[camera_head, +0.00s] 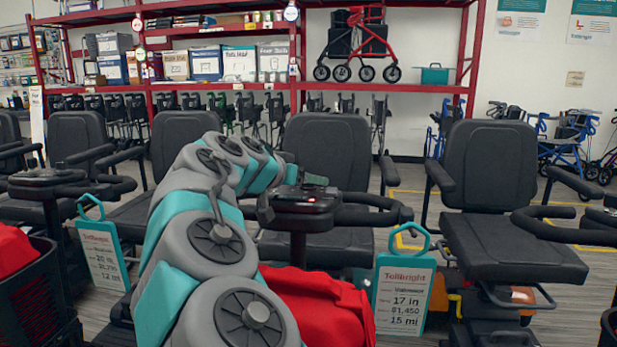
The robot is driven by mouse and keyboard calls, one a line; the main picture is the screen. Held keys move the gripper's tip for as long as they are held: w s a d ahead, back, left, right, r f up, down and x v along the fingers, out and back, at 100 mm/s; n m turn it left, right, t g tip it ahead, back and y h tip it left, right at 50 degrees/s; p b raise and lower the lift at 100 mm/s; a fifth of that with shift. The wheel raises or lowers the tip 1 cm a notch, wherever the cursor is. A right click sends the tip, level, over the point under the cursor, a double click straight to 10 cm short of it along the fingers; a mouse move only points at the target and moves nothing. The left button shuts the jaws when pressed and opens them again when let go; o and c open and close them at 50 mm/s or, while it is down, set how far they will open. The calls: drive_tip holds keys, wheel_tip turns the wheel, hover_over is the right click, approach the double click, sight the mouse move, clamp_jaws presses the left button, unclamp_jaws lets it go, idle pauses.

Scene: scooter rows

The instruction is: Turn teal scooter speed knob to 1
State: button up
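My grey and teal arm reaches from the bottom up to the middle scooter's dark control console (305,198). My gripper (288,193) is at the console's far left side, low over its top. Its fingers are small and partly hidden by my arm, so I cannot tell whether they are open or shut, or touching anything. A small red light shows on the console. I cannot make out the speed knob or its setting. No teal bodywork shows on this scooter; its front is mostly hidden by my arm and a red cloth (318,300).
Black handlebars (375,212) stick out right of the console. Teal-framed price tags (403,295) hang at left and right. Another scooter seat (490,170) stands at right, and a black basket (38,300) at lower left. Red shelving (300,60) lines the back wall.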

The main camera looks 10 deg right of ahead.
drive_tip(key=shift+w+d+f, duration=0.15)
drive_tip(key=shift+w+d, duration=0.05)
drive_tip(key=shift+c, duration=0.2)
clamp_jaws()
